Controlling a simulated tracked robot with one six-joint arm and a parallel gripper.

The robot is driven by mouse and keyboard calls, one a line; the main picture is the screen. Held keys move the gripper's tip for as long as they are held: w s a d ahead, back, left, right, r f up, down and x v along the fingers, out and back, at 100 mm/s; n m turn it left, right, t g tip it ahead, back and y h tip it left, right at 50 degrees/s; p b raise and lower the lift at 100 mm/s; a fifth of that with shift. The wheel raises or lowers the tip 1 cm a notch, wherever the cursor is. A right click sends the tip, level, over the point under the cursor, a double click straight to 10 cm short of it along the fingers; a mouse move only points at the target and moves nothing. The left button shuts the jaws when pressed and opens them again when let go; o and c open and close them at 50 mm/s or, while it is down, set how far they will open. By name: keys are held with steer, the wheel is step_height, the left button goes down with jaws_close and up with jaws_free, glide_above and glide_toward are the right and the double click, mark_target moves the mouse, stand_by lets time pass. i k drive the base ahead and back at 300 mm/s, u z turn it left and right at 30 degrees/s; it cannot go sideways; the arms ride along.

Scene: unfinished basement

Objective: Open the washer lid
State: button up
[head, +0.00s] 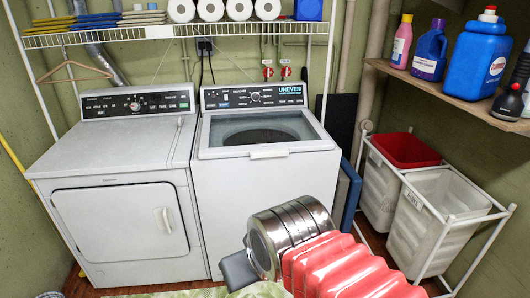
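The washer (265,200) is the white top-loading machine on the right of the pair. Its lid (262,132) is a pale frame with a glass window, lying down over the dark round drum, and appears shut. A light handle (269,154) sits at the middle of the lid's front edge. My gripper (240,270) is low in front of the washer, apart from it and below the lid. Only a grey block at its end shows beyond the metal rings and red bellows of my arm. Its fingers cannot be made out.
A white dryer (125,215) stands left of the washer. A wire shelf (180,30) hangs above both. On the right are a shelf (450,95) with bottles and a white rack (450,225) with bins. The space above the washer lid is clear below the wire shelf.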

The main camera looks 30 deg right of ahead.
mark_target(324, 142)
steer(key=z, duration=0.05)
steer(key=i, duration=1.35)
steer(key=z, duration=0.05)
